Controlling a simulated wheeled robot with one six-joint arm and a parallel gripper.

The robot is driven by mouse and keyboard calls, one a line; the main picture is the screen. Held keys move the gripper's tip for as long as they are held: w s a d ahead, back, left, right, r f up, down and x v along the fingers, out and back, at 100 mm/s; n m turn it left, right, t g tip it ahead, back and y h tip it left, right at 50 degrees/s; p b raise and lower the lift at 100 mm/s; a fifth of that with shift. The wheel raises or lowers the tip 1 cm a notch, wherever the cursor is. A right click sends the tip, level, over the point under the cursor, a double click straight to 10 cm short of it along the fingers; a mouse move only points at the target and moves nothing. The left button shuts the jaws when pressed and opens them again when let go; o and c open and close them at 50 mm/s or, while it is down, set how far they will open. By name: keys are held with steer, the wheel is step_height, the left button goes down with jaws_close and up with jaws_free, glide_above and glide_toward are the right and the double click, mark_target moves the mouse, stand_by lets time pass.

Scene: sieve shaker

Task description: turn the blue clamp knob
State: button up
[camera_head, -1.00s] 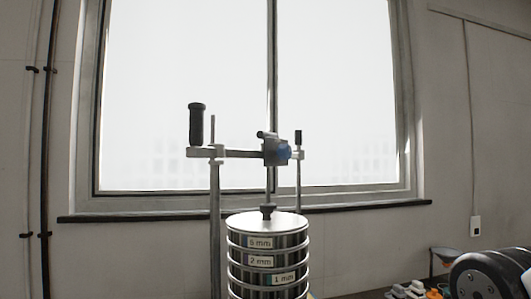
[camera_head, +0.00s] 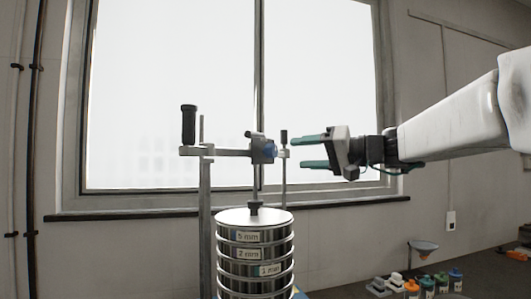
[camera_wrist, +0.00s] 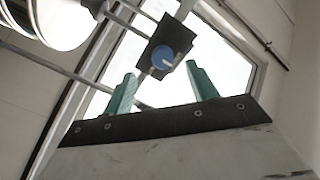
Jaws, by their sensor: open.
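The blue clamp knob (camera_head: 270,150) sits on the right side of the dark clamp block (camera_head: 257,149) on the shaker's crossbar. In the wrist view the round blue knob (camera_wrist: 163,58) faces me, beyond and between the two green fingertips. My gripper (camera_head: 302,153) is open and empty, pointing left at the knob, with a gap between fingertips and knob. In the wrist view the gripper (camera_wrist: 163,90) has its fingers spread wide. The sieve stack (camera_head: 255,240) stands below the clamp, labelled 5 mm, 2 mm and 1 mm.
A crossbar with a black handle (camera_head: 189,125) spans two upright posts, the left post (camera_head: 205,220) being nearer. The thin right post (camera_head: 284,180) rises close to my fingertips. Several small bottles (camera_head: 428,286) and a funnel (camera_head: 422,246) stand on the bench at lower right.

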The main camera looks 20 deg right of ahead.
mark_target(275, 150)
steer(key=shift+t, duration=0.3)
steer(key=x, duration=0.7)
steer(key=shift+w+r, duration=0.4)
steer(key=shift+w, duration=0.1)
steer(key=c, duration=1)
